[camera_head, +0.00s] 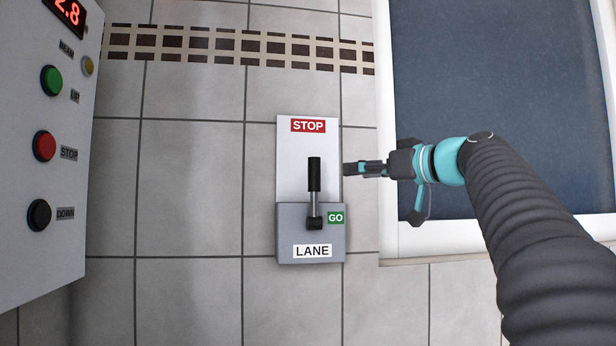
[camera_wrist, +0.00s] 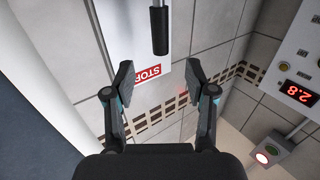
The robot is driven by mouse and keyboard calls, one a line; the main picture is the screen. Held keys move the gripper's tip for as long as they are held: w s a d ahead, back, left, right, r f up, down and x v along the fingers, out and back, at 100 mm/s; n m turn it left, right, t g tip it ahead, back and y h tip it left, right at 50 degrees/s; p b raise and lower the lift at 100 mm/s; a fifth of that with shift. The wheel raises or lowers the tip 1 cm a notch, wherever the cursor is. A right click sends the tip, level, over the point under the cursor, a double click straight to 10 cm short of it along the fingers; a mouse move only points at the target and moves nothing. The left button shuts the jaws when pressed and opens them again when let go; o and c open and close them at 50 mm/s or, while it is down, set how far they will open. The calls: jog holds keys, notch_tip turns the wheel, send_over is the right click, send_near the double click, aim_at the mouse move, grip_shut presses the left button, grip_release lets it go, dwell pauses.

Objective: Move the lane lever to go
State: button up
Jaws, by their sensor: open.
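The lane lever (camera_head: 314,185) has a black grip on a metal rod and points up toward the red STOP label (camera_head: 308,126). It stands on a grey box (camera_head: 290,225) marked LANE, with a green GO label (camera_head: 336,218) at the box's right side. My gripper (camera_head: 348,169) is to the right of the lever, level with its grip, and apart from it in the head view. In the wrist view my gripper (camera_wrist: 158,88) is open and empty. The lever's black grip (camera_wrist: 159,30) shows beyond the fingers at the top, and part of the STOP label (camera_wrist: 147,75) shows between them.
A control panel (camera_head: 60,240) with green, red and black buttons and a red 2.8 display stands at the left. A white-framed dark window (camera_head: 470,60) is behind my arm at the right. Tiled wall (camera_head: 190,190) between panel and lever is clear.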

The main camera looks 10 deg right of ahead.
aim_at(319, 174)
jog(key=p+x, duration=0.3)
jog(key=x, duration=1)
jog(key=shift+w+a+r, duration=0.1)
jog(key=shift+w+a, duration=0.1)
jog(key=shift+w, duration=0.15)
grip_shut()
